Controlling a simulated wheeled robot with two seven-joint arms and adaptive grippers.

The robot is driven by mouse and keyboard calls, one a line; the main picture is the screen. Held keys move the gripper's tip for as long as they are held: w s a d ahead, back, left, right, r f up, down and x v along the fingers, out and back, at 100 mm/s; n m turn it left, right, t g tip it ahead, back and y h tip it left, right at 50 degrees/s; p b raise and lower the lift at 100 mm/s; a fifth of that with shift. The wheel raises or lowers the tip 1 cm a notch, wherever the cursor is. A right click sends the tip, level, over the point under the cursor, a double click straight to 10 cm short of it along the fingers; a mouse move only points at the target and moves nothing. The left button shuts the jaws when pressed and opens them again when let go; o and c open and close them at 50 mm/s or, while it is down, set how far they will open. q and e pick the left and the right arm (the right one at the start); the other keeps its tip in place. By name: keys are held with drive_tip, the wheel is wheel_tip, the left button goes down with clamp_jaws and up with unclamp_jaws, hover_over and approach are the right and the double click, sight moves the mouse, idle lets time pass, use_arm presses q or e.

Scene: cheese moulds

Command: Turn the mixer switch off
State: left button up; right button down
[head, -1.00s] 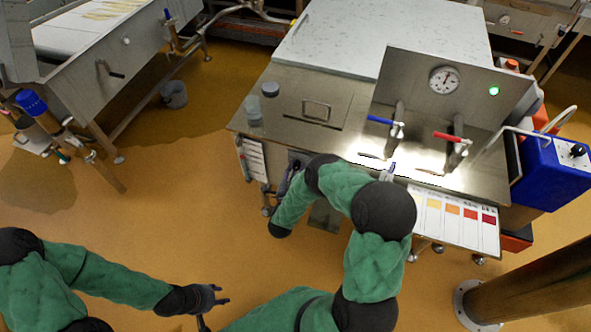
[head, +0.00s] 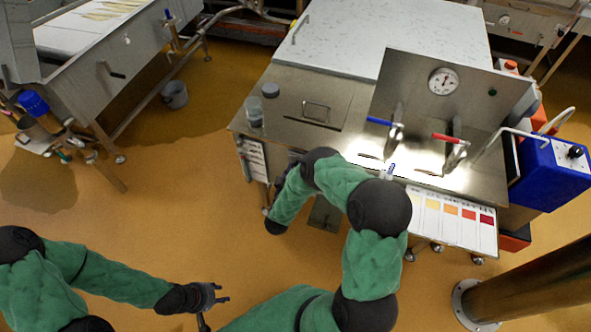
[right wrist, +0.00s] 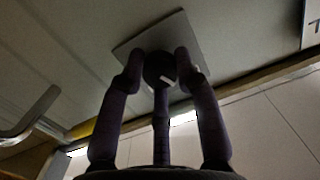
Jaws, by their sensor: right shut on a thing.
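The mixer switch shows in the right wrist view as a dark round knob (right wrist: 159,66) with a small white mark, on a pale square plate (right wrist: 183,32) fixed to a grey panel. My right gripper (right wrist: 158,78) has one finger on each side of the knob and is shut on it. In the head view my right arm bends down in front of the steel workbench, and its gripper and the switch are not clearly visible there. The round lamp (head: 492,91) on the gauge panel is dark. My left gripper (head: 222,294) is open and empty above the floor.
The steel bench (head: 290,95) carries a gauge (head: 443,81), blue and red valve handles and a glass jar (head: 254,111). A blue box (head: 550,172) stands at its right. A bent metal handle (right wrist: 30,115) is left of my right gripper.

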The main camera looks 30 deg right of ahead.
drive_tip(key=shift+f+n, duration=0.1)
drive_tip(key=shift+n, duration=0.4)
drive_tip(key=c, duration=0.9)
unclamp_jaws()
drive_tip(key=shift+a, duration=0.1)
drive_tip(key=v, duration=1.2)
drive_tip(key=shift+w, duration=0.1)
